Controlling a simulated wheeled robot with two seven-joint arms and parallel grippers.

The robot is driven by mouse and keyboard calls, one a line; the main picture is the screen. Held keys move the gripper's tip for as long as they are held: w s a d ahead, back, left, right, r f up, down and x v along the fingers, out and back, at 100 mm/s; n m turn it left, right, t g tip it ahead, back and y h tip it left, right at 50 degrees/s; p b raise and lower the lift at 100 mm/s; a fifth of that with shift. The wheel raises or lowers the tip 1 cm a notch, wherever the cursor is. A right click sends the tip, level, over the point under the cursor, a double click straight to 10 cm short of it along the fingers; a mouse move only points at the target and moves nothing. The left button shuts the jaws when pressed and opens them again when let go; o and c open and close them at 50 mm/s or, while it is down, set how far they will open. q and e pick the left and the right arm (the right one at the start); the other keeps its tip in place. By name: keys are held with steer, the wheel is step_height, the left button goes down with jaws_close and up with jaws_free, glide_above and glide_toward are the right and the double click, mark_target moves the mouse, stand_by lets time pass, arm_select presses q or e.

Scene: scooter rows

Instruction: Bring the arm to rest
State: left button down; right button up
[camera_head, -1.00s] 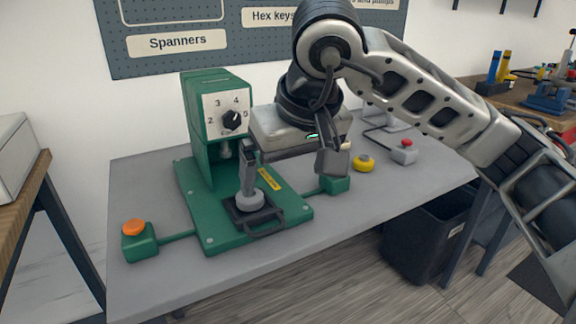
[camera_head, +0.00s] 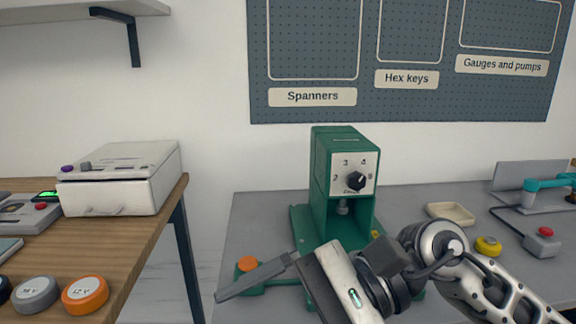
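My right arm comes in from the right, low in the head view. Its gripper (camera_head: 258,277) is tilted, with one long grey finger pointing left at the outer end of its pale palm. The other finger is not clearly seen, near or below the bottom edge. The visible finger stands wide, and I see nothing held. The gripper is in front of the green press (camera_head: 335,150), and the palm and wrist hide much of the press base. My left arm and gripper are out of the picture.
An orange button (camera_head: 248,264) is just behind the finger. A grey bench (camera_head: 262,215) carries a beige tray (camera_head: 451,213), a yellow button (camera_head: 488,246) and a red-button box (camera_head: 543,241). A wooden table (camera_head: 125,250) at left holds a white case (camera_head: 120,180) and round discs. A gap separates the tables.

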steer(key=w+d+r+m+t+y+p, duration=0.1)
steer(key=w+r+m+t+y, duration=0.25)
steer(key=m, duration=0.65)
steer(key=w+r+m+t+y, duration=0.1)
steer(key=r+m+t+y, duration=0.1)
steer(key=m+t+y, duration=0.65)
steer(key=w+d+f+m+t+h+p, duration=0.1)
steer(key=w+d+f+m+t+h, duration=0.3)
steer(key=m, duration=0.7)
steer(key=w+d+f+m+t+h, duration=0.2)
steer(key=m+t+h, duration=0.45)
steer(key=m, duration=0.55)
steer(key=d+f+m+h+p, duration=0.1)
steer(key=d+f+m+h, duration=0.4)
steer(key=f+m+h, duration=0.55)
steer(key=s+d+f+m+g, duration=0.1)
steer(key=s+f+m+g, duration=0.2)
steer(key=s+f+m, duration=0.2)
steer(key=s+d+f+m+g+h, duration=0.1)
steer(key=s+f+m+g, duration=0.3)
steer(key=f, duration=0.7)
steer(key=s+d+m, duration=0.1)
steer(key=s+m, duration=0.1)
steer(key=shift+d+f+m+p, duration=0.2)
steer(key=shift+f+m+p, duration=0.05)
steer(key=shift+m+p, duration=0.1)
